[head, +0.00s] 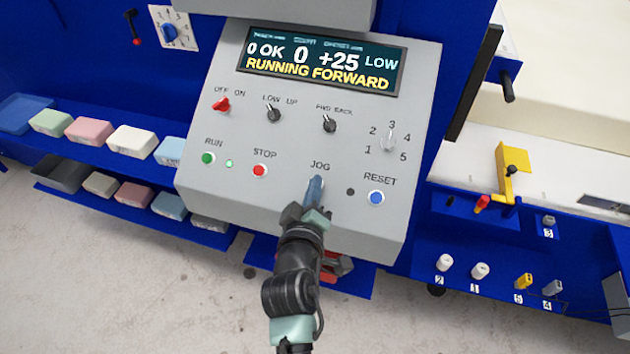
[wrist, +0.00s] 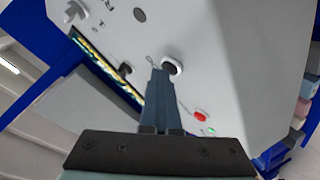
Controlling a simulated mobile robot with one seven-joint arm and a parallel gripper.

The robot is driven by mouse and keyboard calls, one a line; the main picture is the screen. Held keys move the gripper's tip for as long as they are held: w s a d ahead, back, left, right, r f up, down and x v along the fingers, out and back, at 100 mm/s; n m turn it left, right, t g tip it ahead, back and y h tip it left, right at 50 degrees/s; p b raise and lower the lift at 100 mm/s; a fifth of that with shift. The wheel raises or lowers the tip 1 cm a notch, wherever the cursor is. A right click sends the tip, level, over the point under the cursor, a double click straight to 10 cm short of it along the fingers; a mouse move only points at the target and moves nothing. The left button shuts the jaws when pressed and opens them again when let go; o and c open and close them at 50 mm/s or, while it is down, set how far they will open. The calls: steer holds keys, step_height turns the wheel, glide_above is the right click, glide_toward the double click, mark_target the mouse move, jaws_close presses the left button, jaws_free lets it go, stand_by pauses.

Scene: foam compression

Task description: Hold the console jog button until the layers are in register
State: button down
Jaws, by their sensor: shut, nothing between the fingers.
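The grey console (head: 225,185) carries a display (head: 320,62) reading "0 OK", "0", "+25 LOW" and "RUNNING FORWARD". My gripper (head: 316,184) is shut and empty, its fingertips just below the JOG label. The fingers cover the jog button in the head view. In the wrist view the dark round jog button (wrist: 172,67) shows at the tips of my gripper (wrist: 160,72), partly behind them. I cannot tell whether the tips touch or press it.
Around the jog button are the red STOP button (head: 260,170), the green RUN button (head: 208,158) with a lit green lamp (head: 229,163), and the blue RESET button (head: 376,197). Coloured foam blocks (head: 89,129) lie on blue shelves at left. A yellow bracket (head: 513,160) stands at right.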

stand_by(0.3)
steer(key=shift+s+a+r+p, duration=0.1)
steer(key=shift+s+r+p, duration=0.3)
steer(key=shift+r+p, duration=0.3)
steer(key=shift+r, duration=0.1)
steer(key=shift+s+r, duration=0.1)
steer(key=shift+r, duration=0.15)
steer(key=s+r+p, duration=0.2)
steer(key=r+p, duration=0.1)
steer(key=shift+s+a+r, duration=0.15)
steer(key=shift+a+r, duration=0.15)
steer(key=shift+a, duration=0.1)
